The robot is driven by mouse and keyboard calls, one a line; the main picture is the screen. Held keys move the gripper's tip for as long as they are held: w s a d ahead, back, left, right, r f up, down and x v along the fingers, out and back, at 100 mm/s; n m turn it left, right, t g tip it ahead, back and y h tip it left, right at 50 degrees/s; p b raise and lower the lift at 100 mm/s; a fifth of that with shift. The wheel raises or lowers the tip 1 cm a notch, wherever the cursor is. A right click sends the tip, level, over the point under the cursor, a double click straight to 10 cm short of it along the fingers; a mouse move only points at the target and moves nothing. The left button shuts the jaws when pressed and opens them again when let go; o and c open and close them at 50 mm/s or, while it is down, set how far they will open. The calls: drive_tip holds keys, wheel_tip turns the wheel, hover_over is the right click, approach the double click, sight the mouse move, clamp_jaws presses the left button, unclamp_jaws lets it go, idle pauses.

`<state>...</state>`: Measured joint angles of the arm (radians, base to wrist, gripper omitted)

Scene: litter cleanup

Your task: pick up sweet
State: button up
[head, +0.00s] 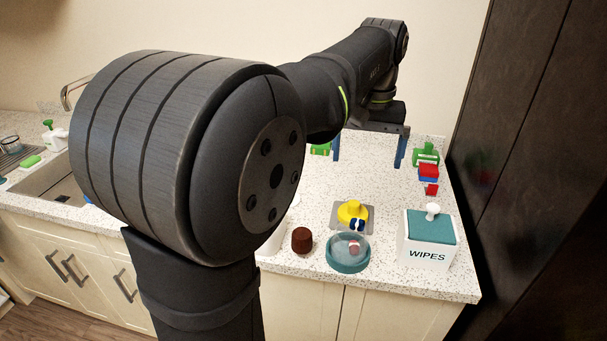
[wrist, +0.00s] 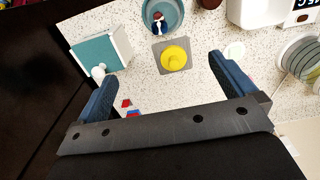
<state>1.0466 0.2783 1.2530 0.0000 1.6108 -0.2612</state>
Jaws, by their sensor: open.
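No item is clearly recognisable as the sweet. A small pink-and-white piece (head: 354,247) shows in the round teal dish (head: 348,265), and may be a sweet. A small dark-blue-and-white piece (head: 357,225) shows at the dish's back edge; I cannot tell whether it is inside. In the wrist view the teal dish (wrist: 178,10) is at the top, with the blue-and-white piece (wrist: 158,28) at its edge. My gripper (head: 369,150) is open and empty, above the back of the counter. In the wrist view its fingers (wrist: 160,73) are wide apart, with bare counter and a grey plate between and beyond them.
A yellow object (head: 352,211) stands on the grey plate (head: 338,217) behind the dish. The wipes box (head: 425,252) stands right of the dish, a brown cup (head: 302,240) left. Red and blue blocks (head: 428,172) and a green item (head: 426,155) lie far right, near the dark cabinet.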

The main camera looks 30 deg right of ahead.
drive_tip(key=c, duration=0.9)
drive_tip(key=m+t+h, duration=0.1)
hover_over(357, 221)
drive_tip(key=s+a, duration=0.1)
drive_tip(key=s, duration=0.1)
wheel_tip(357, 221, down, 12)
drive_tip(key=shift+w+d+f, duration=0.15)
drive_tip(key=shift+w+f, duration=0.15)
drive_tip(key=shift+f, duration=0.7)
drive_tip(key=shift+w+d+f, duration=0.15)
drive_tip(key=shift+w+f, duration=0.15)
drive_tip(key=shift+f, duration=0.65)
drive_tip(key=shift+w+d+f, duration=0.15)
drive_tip(key=shift+w+f, duration=0.15)
drive_tip(key=shift+f, duration=0.7)
